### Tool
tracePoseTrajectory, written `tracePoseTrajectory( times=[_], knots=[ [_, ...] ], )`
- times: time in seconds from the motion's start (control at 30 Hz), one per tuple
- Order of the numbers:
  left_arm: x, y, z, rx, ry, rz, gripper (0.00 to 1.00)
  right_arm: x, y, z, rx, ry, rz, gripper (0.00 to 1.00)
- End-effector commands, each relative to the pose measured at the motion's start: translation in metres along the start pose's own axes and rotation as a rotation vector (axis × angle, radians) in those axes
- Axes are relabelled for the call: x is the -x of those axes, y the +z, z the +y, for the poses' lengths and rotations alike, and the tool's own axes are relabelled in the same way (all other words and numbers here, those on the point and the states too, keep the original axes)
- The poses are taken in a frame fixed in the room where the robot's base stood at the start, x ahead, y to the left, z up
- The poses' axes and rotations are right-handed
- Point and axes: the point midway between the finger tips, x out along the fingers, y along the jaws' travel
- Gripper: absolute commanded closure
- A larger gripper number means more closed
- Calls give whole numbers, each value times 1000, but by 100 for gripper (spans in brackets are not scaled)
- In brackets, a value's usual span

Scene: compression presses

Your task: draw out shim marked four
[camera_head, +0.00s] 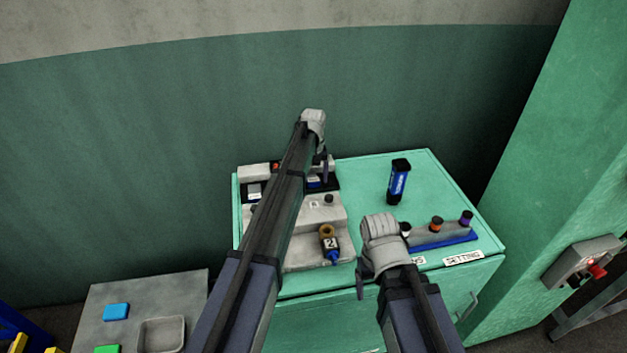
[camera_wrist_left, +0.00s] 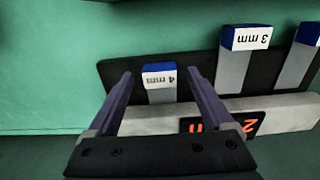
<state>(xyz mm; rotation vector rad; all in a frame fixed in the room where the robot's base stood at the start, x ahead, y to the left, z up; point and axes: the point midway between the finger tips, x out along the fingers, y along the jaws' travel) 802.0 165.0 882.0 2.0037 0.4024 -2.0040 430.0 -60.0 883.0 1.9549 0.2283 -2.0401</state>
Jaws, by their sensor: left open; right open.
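The shim marked 4 mm (camera_wrist_left: 160,82) is a grey strip with a blue top and a white label. It stands upright in a dark rack (camera_wrist_left: 118,72) in the left wrist view. My left gripper (camera_wrist_left: 160,73) is open, with one finger on each side of this shim. I cannot tell whether either finger touches it. A 3 mm shim (camera_wrist_left: 248,38) and another blue-topped shim (camera_wrist_left: 308,35) stand to the right in that view. In the head view my left gripper (camera_head: 325,170) is over the back of the cabinet. My right gripper (camera_head: 362,280) is open near the cabinet's front.
The green cabinet (camera_head: 365,165) bears a grey stepped block (camera_head: 318,218), a dark blue-labelled cylinder (camera_head: 398,182) and a stand with several knobs (camera_head: 455,233). A side table (camera_head: 110,290) with coloured blocks and a tray (camera_head: 162,335) is lower left. A green column (camera_head: 570,150) rises at right.

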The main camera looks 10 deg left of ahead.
Motion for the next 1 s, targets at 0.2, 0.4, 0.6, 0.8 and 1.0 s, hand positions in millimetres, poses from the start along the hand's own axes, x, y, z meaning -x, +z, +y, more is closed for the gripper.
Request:
tracePoseTrajectory(
  times=[0.2, 0.4, 0.6, 0.8, 1.0],
  knots=[
    [0, 0, 0, 0, 0, 0, 31, 0, 0, 0, 0, 0, 0, 20],
    [0, 0, 0, 0, 0, 0, 53, 0, 0, 0, 0, 0, 0, 20],
    [0, 0, 0, 0, 0, 0, 76, 0, 0, 0, 0, 0, 0, 20],
    [0, 0, 0, 0, 0, 0, 98, 0, 0, 0, 0, 0, 0, 20],
    [0, 0, 0, 0, 0, 0, 100, 0, 0, 0, 0, 0, 0, 20]
  ],
)
